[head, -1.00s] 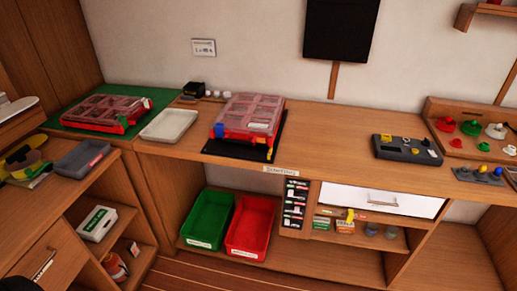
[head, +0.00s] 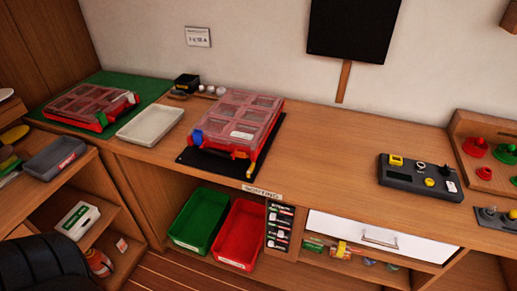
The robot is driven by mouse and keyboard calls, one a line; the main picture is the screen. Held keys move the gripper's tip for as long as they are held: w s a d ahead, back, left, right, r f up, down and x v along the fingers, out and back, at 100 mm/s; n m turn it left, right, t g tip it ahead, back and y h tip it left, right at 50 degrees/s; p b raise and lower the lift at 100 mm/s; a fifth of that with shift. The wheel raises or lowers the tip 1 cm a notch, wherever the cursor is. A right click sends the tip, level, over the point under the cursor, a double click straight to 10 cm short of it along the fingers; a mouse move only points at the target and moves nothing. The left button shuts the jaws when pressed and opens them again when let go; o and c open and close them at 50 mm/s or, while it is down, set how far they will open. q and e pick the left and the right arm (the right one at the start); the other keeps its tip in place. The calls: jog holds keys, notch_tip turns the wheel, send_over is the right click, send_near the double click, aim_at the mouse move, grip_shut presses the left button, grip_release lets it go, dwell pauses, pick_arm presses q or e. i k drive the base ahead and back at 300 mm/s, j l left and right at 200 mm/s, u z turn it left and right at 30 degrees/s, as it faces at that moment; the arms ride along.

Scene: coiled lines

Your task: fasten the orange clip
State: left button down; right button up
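A red case with a clear compartment lid (head: 238,117) lies on a black mat (head: 212,167) on the bench, its lid down. A blue clip (head: 197,137) shows at its front left corner. A small yellow-orange piece (head: 241,155) shows at its front right corner; it may be the orange clip, but it is too small to tell whether it is fastened. A similar red case (head: 92,104) lies on a green mat (head: 152,87) at the left. Neither of my grippers is in view.
A pale tray (head: 150,125) lies between the cases. A dark control box (head: 417,175) stands at the right. Green (head: 200,218) and red (head: 240,234) bins sit under the bench.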

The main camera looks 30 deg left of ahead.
aim_at(240, 154)
jog(key=i, duration=0.2)
jog(key=u, duration=1.35)
